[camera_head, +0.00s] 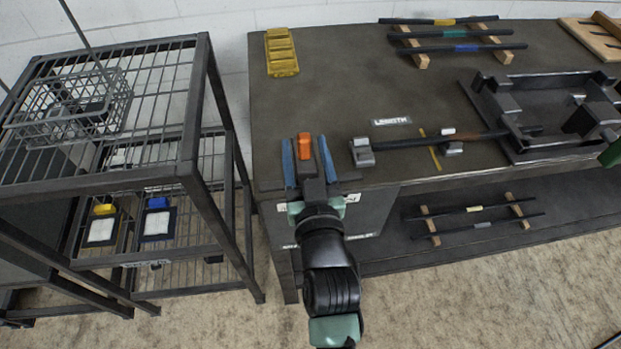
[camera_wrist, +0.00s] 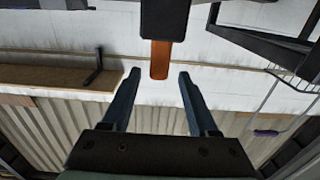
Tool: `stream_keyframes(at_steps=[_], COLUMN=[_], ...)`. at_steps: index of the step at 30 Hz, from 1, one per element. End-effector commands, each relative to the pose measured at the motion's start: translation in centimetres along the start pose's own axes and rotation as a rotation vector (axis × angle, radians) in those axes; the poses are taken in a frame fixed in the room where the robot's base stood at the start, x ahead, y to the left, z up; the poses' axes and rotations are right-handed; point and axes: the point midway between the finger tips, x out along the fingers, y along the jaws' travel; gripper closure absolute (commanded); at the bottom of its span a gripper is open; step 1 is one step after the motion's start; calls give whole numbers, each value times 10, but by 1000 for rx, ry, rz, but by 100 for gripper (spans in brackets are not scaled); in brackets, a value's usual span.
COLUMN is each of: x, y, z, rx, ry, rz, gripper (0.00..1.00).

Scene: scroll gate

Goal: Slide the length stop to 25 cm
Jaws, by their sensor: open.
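The LENGTH label (camera_head: 391,121) lies on the dark bench. Below it, a grey block (camera_head: 362,152) sits at the left end of a dark rod (camera_head: 487,136). I cannot tell for sure which part is the length stop. A second grey block (camera_head: 452,148) sits by the rod, just right of a yellow line (camera_head: 431,154). My gripper (camera_head: 304,140) is open at the bench's front left, left of the grey block and apart from it. An orange tab on a black block shows between its blue fingers; in the wrist view the tab (camera_wrist: 160,60) hangs near the fingertips (camera_wrist: 158,72), with gaps on both sides.
A yellow bin (camera_head: 281,52) stands at the back left of the bench. Several rods (camera_head: 456,47) lie on wooden supports at the back, and more on the lower shelf (camera_head: 475,223). A dark frame (camera_head: 540,154) stands on the right. A wire rack (camera_head: 165,90) stands left of the bench.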

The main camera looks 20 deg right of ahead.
Motion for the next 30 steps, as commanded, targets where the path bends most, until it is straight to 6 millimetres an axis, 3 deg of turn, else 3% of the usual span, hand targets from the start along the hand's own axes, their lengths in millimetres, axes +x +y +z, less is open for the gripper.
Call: stream_keyframes(at_steps=[6,12,30], x=[-41,-63,-69], y=[-1,-1,0], z=[2,1,0], rx=[0,0,0], ry=[-2,-1,0], rz=[-1,-1,-1], gripper=[40,40,40])
